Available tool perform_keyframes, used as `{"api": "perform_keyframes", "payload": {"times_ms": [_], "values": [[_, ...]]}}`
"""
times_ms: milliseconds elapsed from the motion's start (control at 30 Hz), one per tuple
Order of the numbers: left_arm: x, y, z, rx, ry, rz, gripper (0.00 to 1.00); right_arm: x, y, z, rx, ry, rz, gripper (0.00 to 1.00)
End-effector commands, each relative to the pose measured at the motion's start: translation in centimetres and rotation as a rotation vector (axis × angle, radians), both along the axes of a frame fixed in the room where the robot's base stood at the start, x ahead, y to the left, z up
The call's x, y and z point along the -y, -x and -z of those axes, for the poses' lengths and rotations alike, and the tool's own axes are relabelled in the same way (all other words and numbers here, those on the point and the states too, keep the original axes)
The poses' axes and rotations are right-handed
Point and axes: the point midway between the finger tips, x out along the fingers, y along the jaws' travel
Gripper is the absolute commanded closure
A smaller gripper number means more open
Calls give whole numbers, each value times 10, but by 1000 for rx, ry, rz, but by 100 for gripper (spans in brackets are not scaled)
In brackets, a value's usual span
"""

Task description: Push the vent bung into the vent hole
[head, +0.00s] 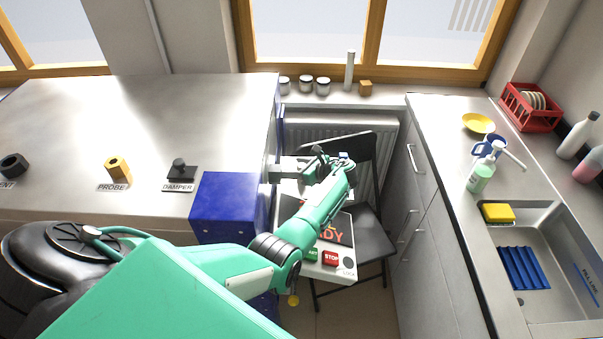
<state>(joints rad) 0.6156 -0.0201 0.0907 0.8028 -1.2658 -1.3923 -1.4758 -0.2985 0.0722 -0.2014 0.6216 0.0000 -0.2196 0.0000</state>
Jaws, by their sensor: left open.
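A black ring (13,166) sits on the steel kiln top (150,120) at the far left edge, beside a label cut off by the frame that ends in "ENT". Its opening looks dark, and I cannot tell whether anything is in it. I cannot make out the vent bung for certain in this view. My left gripper (298,168) is open, beyond the kiln's right side, above the control panel and chair, well away from the ring. Its fingertips are small and hard to make out. My right gripper is not in view.
A yellow hex fitting (117,168) marked PROBE and a black DAMPER knob (179,168) stand on the kiln top. A blue box (228,205) is at its front right corner. A control panel (340,262), folding chair (376,222) and sink counter (455,150) lie right.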

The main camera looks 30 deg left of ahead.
Motion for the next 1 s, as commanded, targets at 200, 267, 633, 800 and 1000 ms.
{"api": "perform_keyframes", "payload": {"times_ms": [200,267,633,800,1000], "values": [[0,0,0,0,0,0,51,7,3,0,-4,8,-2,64],[0,0,0,0,0,0,63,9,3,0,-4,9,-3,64],[0,0,0,0,-1,0,95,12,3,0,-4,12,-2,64],[0,0,-4,1,-1,1,95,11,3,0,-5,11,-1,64],[0,-1,-20,4,-2,-1,95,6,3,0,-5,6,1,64]]}}
